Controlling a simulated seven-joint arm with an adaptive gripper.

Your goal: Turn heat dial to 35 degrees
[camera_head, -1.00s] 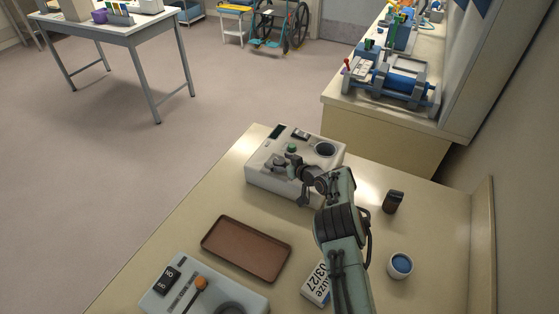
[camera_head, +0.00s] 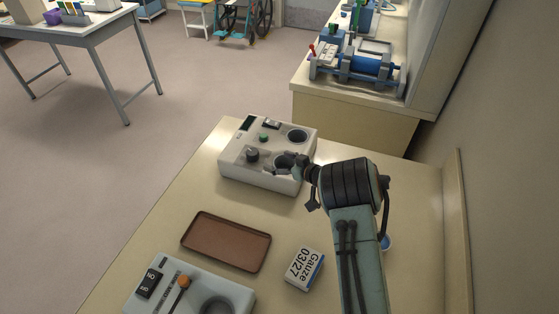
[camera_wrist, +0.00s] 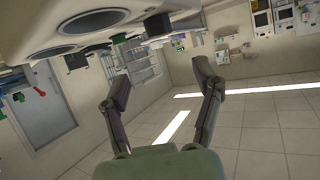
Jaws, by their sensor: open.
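The white device (camera_head: 240,172) stands on the bench in the head view. On its top are a dark round dial (camera_head: 252,155), a green button (camera_head: 263,138), a small dark display (camera_head: 247,123) and two round wells. The dial's setting is too small to read. My gripper (camera_wrist: 160,75) is open and empty, its two fingers spread apart in the wrist view. In the head view it is at the device's front right, to the right of the dial and apart from it. The device's body hangs across the top left of the wrist view (camera_wrist: 130,12).
A brown tray (camera_head: 226,242) and a gauze box (camera_head: 305,268) lie in front. A second white device (camera_head: 200,290) with an orange-tipped lever (camera_head: 183,282) is at bottom left. A blue-topped cup is mostly behind my arm. A wall borders the bench at right.

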